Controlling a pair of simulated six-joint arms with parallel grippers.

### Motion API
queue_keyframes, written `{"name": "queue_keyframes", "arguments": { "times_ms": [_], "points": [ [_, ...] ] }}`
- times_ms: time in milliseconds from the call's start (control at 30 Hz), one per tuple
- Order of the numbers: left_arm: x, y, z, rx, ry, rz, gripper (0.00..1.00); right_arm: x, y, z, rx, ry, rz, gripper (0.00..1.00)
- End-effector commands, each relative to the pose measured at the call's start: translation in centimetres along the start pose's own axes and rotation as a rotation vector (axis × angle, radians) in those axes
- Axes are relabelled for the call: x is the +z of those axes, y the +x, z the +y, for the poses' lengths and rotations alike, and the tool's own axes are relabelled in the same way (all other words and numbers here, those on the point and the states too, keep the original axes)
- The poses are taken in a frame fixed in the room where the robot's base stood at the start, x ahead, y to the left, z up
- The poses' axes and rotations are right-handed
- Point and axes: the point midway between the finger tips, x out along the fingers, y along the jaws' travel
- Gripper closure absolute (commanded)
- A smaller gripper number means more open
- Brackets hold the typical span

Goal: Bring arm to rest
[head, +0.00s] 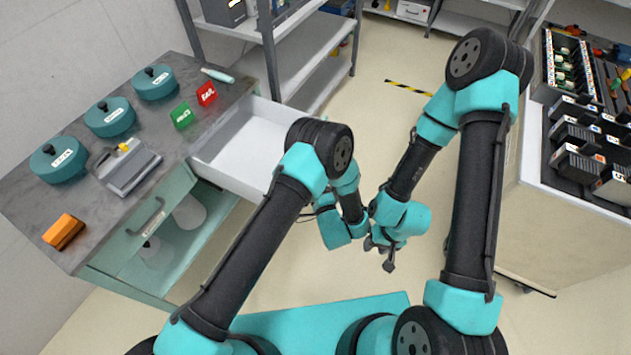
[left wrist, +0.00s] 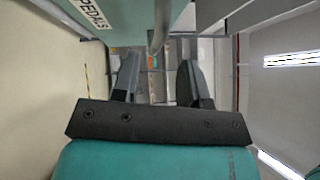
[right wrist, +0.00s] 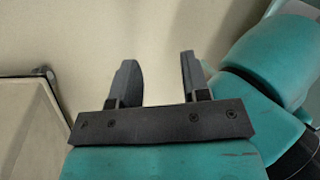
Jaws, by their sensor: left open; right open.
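My right gripper (head: 380,258) hangs low over the floor between the two carts in the head view. It is open and empty, and its two dark fingers stand apart in the right wrist view (right wrist: 158,75). My left arm folds down at the middle of the head view, and its fingers are mostly hidden there. In the left wrist view my left gripper (left wrist: 158,75) is open with nothing between its fingers. A teal panel (left wrist: 120,18) with a handle and a label reading PEDALS lies just beyond the fingers.
The left cart (head: 190,75) carries teal lidded pots (head: 110,118), red and green blocks, an orange block (head: 63,231) and a grey device. Its white drawer (head: 240,145) is pulled open near my left arm. The right cart (head: 560,235) holds filled trays. Floor (head: 400,120) is clear between.

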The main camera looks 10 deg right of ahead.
Motion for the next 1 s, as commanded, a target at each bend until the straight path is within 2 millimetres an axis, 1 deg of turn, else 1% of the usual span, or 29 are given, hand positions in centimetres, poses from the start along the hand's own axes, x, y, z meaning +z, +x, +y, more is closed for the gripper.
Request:
{"name": "queue_keyframes", "arguments": {
  "times_ms": [33,267,467,800,900,1000],
  "points": [
    [-1.1,-1.9,0.5,0.004,0.017,0.046,0.60,-3.2,-0.1,-1.1,-0.008,-0.045,0.075,0.57],
    [-1.1,-1.5,0.5,0.004,0.017,0.046,0.60,-3.2,-0.1,-1.1,-0.008,-0.046,0.077,0.57],
    [-1.2,0.5,0.5,0.004,0.016,0.044,0.60,-3.6,-0.2,-1.3,-0.009,-0.052,0.086,0.57],
    [-1.1,5.2,0.5,0.004,0.015,0.039,0.60,-4.7,-0.2,-1.7,-0.011,-0.064,0.111,0.57],
    [-1.1,6.0,0.4,0.003,0.014,0.035,0.60,-4.5,-0.2,-1.6,-0.011,-0.062,0.106,0.57],
    [-1.0,6.5,0.4,0.002,0.013,0.033,0.60,-4.4,-0.2,-1.6,-0.010,-0.060,0.102,0.57]
  ]
}}
